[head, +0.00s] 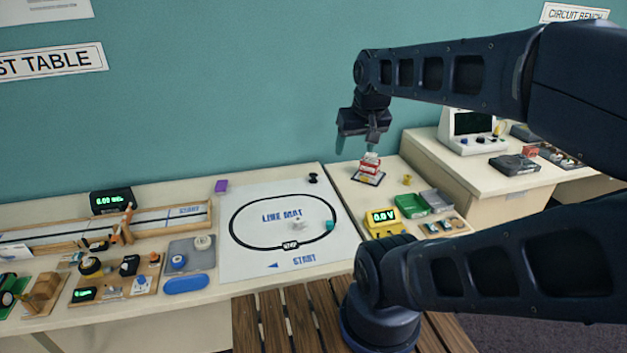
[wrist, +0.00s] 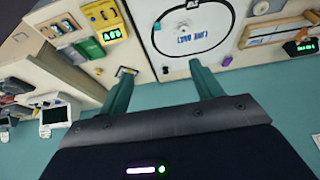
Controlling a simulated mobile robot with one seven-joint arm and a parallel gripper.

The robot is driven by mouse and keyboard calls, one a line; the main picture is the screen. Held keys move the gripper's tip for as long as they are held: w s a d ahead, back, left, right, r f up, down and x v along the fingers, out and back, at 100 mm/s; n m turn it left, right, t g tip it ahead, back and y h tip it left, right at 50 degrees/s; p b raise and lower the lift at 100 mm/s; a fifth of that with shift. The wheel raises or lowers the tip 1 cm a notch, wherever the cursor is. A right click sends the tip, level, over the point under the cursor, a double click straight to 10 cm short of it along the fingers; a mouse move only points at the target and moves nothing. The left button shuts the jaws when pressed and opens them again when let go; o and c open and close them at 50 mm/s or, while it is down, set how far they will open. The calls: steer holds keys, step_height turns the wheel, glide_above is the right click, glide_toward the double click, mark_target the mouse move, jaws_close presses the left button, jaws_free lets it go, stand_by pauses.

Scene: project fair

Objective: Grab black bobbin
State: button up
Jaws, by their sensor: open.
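The black bobbin (head: 313,178) stands at the back right corner of the white line mat in the head view. It also shows as a small dark shape (wrist: 165,70) between my fingers in the wrist view. My gripper (head: 356,147) is open and empty, pointing down, in the air above and to the right of the bobbin in the head view. Its two teal fingers (wrist: 161,67) are spread wide in the wrist view, with nothing between them at their own height.
The line mat (head: 255,212) bears a teal block (head: 330,225) and a small pale object. A red and white model (head: 370,165) on a dark base stands below my gripper. A yellow meter (head: 383,222) and green tray (head: 410,206) lie nearer. A purple block (head: 221,186) is at left.

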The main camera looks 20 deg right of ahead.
steer(key=w+d+r+m+g, duration=0.15)
steer(key=w+m, duration=0.35)
steer(key=w, duration=1.1)
steer(key=m+g+h, duration=0.3)
steer(key=m+h, duration=0.2)
steer(key=m, duration=0.8)
glide_above(313, 175)
steer(key=a, duration=0.4)
step_height(313, 175, down, 36)
steer(key=shift+y, duration=0.3)
steer(key=x, duration=0.7)
steer(key=s+x, duration=0.1)
steer(key=x, duration=0.2)
steer(key=shift+d+f, duration=0.1)
steer(key=shift+f, duration=0.2)
steer(key=c, duration=1)
